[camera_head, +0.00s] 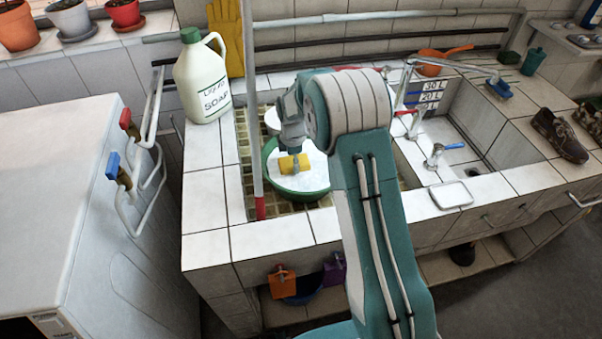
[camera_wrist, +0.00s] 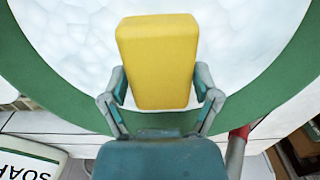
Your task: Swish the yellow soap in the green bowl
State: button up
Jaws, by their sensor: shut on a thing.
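The green bowl (camera_head: 268,163) sits in the left tiled basin and is full of white foam; its green rim also shows in the wrist view (camera_wrist: 75,88). The yellow soap (camera_head: 288,165) is a block inside the bowl's outline, over the foam. In the wrist view the soap (camera_wrist: 158,60) stands between the two fingers. My gripper (camera_wrist: 160,90) is shut on the soap's near end, one finger on each side. In the head view my gripper (camera_head: 294,156) reaches down into the bowl. I cannot tell whether the soap touches the foam.
A white soap jug (camera_head: 203,85) stands behind left of the basin. A pole with a red tip (camera_head: 260,207) rises at the bowl's left. A tap (camera_head: 405,95) and a second basin (camera_head: 470,115) are to the right. A shoe (camera_head: 560,135) lies far right.

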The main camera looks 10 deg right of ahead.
jog(key=shift+r, duration=4.5)
